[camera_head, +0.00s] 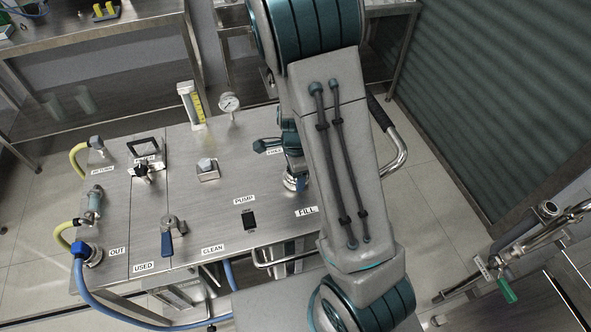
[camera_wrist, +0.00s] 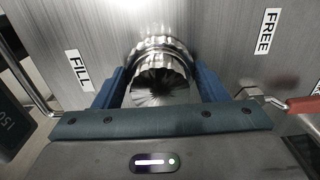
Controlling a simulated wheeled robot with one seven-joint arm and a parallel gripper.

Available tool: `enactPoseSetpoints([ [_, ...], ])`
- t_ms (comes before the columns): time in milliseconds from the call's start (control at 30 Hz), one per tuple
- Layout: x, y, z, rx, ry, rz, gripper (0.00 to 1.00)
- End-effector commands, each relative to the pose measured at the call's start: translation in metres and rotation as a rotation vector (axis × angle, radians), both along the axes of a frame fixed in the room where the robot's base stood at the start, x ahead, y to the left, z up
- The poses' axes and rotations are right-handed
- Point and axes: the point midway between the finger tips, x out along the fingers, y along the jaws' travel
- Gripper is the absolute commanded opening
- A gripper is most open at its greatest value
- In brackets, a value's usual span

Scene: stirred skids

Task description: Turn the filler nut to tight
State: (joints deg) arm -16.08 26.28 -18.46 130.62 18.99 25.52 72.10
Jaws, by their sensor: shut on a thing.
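The filler nut (camera_wrist: 162,50) is a ribbed metal ring around a dark, brush-like centre in the wrist view. My gripper (camera_wrist: 160,82) is shut on it, with one blue finger on each side. No label reading tight is legible.
The steel skid top (camera_head: 225,185) carries a gauge (camera_head: 229,103), a blue-handled valve (camera_head: 172,232), a pump switch (camera_head: 248,219) and a blue hose (camera_head: 92,303). A red handle (camera_wrist: 303,106) lies right of my gripper in the wrist view. A rail (camera_head: 398,150) borders the skid's right side.

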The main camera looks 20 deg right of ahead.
Motion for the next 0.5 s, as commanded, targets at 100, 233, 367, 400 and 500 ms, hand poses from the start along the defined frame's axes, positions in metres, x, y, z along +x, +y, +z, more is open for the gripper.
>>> enactPoseSetpoints([
  [100,0.0012,-0.0002,0.0015,0.0,-0.003,-0.024,0.43],
  [233,0.0012,-0.0003,0.0011,0.0,-0.003,-0.041,0.43],
  [367,0.0011,-0.0003,0.0008,0.0,-0.003,-0.05,0.43],
  [400,0.0011,-0.0003,0.0008,0.0,-0.003,-0.051,0.43],
  [500,0.0011,-0.0002,0.0006,0.0,-0.003,-0.052,0.43],
])
